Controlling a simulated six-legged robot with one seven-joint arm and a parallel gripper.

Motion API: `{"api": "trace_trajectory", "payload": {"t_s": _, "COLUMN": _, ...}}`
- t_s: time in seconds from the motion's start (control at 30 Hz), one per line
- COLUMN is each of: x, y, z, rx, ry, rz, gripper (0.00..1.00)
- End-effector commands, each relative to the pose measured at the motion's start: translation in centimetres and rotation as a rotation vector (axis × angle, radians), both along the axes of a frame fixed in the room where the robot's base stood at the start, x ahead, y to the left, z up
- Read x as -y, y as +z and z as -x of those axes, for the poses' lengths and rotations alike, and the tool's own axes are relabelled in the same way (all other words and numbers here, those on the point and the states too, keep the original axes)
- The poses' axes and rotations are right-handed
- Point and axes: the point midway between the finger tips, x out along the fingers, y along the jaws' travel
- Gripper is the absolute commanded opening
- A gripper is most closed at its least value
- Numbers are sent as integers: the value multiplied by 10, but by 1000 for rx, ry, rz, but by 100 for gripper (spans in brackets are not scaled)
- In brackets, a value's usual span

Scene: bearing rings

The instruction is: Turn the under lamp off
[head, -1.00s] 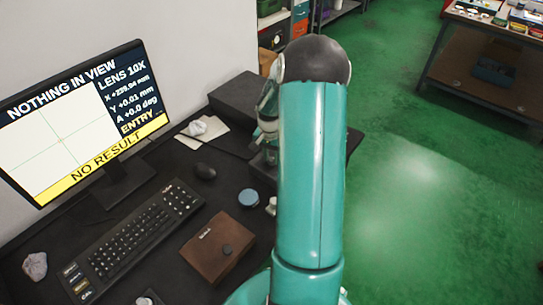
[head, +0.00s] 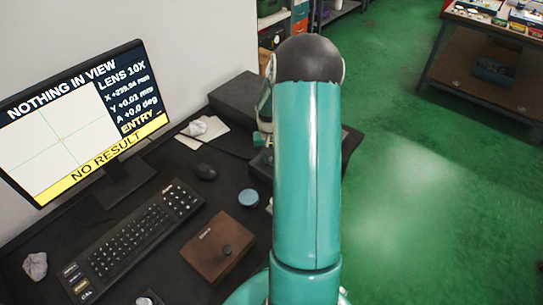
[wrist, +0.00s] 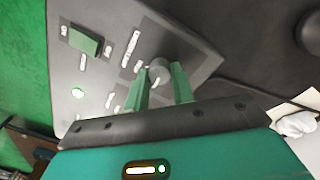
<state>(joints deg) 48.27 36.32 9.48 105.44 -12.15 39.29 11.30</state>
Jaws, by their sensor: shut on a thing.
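In the wrist view a grey control panel (wrist: 105,55) carries a round grey knob (wrist: 159,72), a green rocker switch (wrist: 85,42), a small lit green light (wrist: 78,92) and white labels too blurred to read. My gripper (wrist: 161,82) has its two green fingers at the knob, one on each side, shut on it. I cannot tell from the labels which lamp the knob serves. In the head view my arm hides the gripper and most of the panel's device.
Green floor (head: 420,200) lies open to the right.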

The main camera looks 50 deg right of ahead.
Motion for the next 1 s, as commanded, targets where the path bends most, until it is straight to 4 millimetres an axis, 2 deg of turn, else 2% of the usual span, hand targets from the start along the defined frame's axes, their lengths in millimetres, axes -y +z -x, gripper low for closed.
{"api": "trace_trajectory", "payload": {"t_s": 1.0, "x": 0, "y": 0, "z": 2, "rx": -1, "ry": 963, "rz": -2, "gripper": 2}}
